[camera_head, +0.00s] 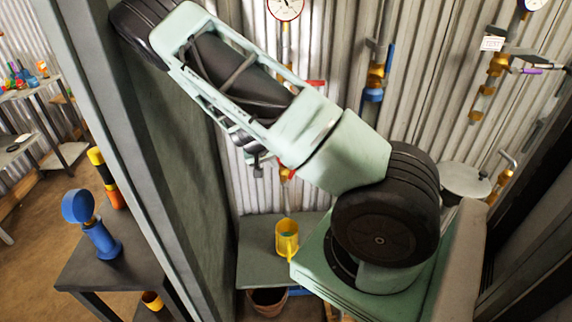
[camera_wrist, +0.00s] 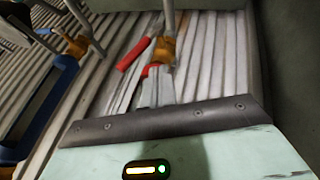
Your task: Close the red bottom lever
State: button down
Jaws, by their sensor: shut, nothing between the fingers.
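In the wrist view a red lever (camera_wrist: 134,54) slants down and left from a brass valve (camera_wrist: 164,50) on a thin vertical pipe. My gripper (camera_wrist: 154,72) is shut and empty, with its reddish tips just below the valve and close to the lever. I cannot tell whether they touch. In the head view my arm covers most of this pipe. A red piece (camera_head: 317,83) shows above the arm, and a little brass (camera_head: 287,174) shows below it. I cannot tell which lever the red piece belongs to.
A blue-handled valve (camera_head: 374,92) is on the pipe to the right; a blue handle (camera_wrist: 40,118) fills the wrist view's left side. A yellow mug (camera_head: 287,238) stands on a grey shelf (camera_head: 258,262) below. A dark panel (camera_head: 175,150) stands left of my arm. Corrugated wall lies behind.

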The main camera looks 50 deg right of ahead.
jog(key=shift+s+d+f+p, duration=0.35)
jog(key=shift+d+f, duration=0.2)
jog(key=shift+d, duration=0.15)
jog(key=shift+s+d+f+p, duration=0.3)
jog(key=shift+s+d+f, duration=0.15)
jog(key=shift+d, duration=0.2)
jog(key=shift+s+d+f+p, duration=0.3)
jog(key=shift+d+f, duration=0.3)
jog(key=shift+d, duration=0.1)
jog(key=shift+s+d+b, duration=0.15)
jog(key=shift+s+b, duration=0.05)
jog(key=shift+b, duration=0.25)
jog(key=s+d+f+m+t+y+b, duration=0.1)
jog(key=s+d+f+t+y+b, duration=0.3)
jog(key=b, duration=0.4)
jog(key=shift+s+d+f+m+t+y, duration=0.4)
jog(key=shift+s+d+f+t, duration=0.5)
jog(key=shift+s, duration=0.4)
jog(key=shift+s+a+f, duration=0.15)
jog(key=shift+f, duration=0.1)
jog(key=shift+r, duration=0.15)
